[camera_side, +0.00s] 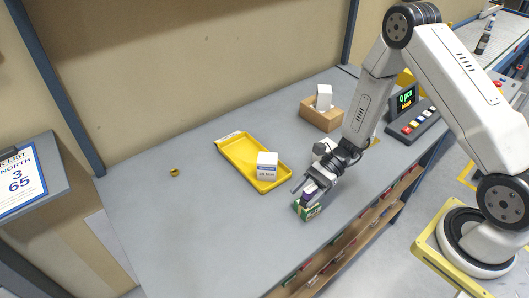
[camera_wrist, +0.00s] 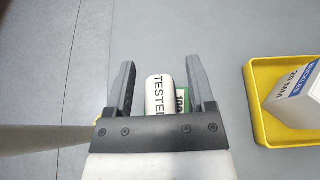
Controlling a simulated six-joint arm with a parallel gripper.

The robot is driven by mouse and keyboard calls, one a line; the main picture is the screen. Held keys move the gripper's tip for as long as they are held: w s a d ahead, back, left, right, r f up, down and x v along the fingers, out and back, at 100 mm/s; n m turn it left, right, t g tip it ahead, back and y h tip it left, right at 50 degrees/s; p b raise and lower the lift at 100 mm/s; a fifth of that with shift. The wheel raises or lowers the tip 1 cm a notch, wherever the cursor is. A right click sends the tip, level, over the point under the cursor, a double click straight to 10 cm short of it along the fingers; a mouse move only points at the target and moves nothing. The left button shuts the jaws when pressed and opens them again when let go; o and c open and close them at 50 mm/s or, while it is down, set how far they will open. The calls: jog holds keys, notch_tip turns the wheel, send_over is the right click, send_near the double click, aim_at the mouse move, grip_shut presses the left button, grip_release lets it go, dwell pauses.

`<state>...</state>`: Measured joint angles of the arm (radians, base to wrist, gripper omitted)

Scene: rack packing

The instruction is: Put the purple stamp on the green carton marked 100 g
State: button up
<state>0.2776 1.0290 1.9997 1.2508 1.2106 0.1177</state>
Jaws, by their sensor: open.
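The purple stamp (camera_side: 309,194) shows in the side view at the front of the bench, between the fingers of my gripper (camera_side: 304,188). In the wrist view the stamp's white top (camera_wrist: 158,96) reads TESTED. The green carton (camera_side: 307,212) is directly below the stamp, which appears to stand on it; exact contact is hard to see. In the wrist view a strip of the carton (camera_wrist: 182,99) with the digits 100 shows to the right of the stamp. My gripper (camera_wrist: 162,75) is open, with a finger on each side of the stamp and a visible gap at the left.
A yellow tray (camera_side: 229,150) holds a white box (camera_side: 267,166) marked BUCKLES close by. A small brass ring (camera_side: 174,172) lies left; the bench's left side is clear.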

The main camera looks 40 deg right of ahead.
jog(key=shift+r, duration=0.15)
jog(key=shift+d+r, duration=0.1)
jog(key=shift+d, duration=0.15)
jog(key=v, duration=1.1)
jog(key=shift+d, duration=0.3)
jog(key=shift+r, duration=0.1)
jog(key=s+a+r+n+t+h, duration=0.1)
jog(key=s+a+r+n+h, duration=0.1)
jog(key=n+h, duration=0.4)
jog(key=s+a+r+n+t+h, duration=0.1)
jog(key=s+a+r+n+h, duration=0.1)
jog(key=r+n+h, duration=0.5)
jog(key=shift+s+a+n+t, duration=0.3)
jog(key=shift+s+n, duration=0.6)
jog(key=shift+n, duration=1.6)
